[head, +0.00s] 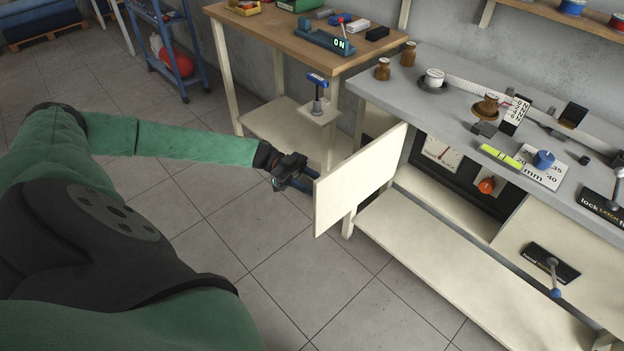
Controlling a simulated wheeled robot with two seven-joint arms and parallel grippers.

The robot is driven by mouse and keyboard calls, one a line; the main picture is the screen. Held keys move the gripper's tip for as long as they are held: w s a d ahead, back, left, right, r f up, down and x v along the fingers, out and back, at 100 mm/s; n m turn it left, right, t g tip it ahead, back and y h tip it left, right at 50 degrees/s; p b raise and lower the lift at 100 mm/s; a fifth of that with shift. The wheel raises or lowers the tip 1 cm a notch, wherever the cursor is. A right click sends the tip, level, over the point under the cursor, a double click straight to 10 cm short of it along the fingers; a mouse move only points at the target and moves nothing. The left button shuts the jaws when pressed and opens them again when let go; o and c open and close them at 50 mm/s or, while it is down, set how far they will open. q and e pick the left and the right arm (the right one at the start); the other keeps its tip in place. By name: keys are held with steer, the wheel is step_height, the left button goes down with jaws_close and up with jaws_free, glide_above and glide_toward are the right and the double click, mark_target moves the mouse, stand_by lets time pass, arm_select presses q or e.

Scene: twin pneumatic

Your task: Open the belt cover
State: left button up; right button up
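A cream panel (352,190) stands swung out from the front of the grey-topped bench, at an angle to it. I cannot tell for sure that it is the belt cover; no label on it shows. My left gripper (300,180) is at the panel's left edge, with a blue part by its fingertips. The fingertips are partly hidden, so I cannot tell whether they grip the panel or are apart from it. Behind the panel an opening shows a dark board with a dial gauge (441,151) and an orange knob (487,186). My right gripper is not in view.
The grey bench top (440,105) carries brass weights, a white spool, a yellow-green level (501,156) and a blue knob. A lever (553,275) stands out from the lower right front. A wooden table (270,32) stands behind left. The tiled floor in front is clear.

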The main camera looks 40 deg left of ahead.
arm_select(q)
steer(key=shift+s+f, duration=0.1)
steer(key=shift+f, duration=0.05)
stand_by(0.3)
steer(key=shift+a, duration=0.2)
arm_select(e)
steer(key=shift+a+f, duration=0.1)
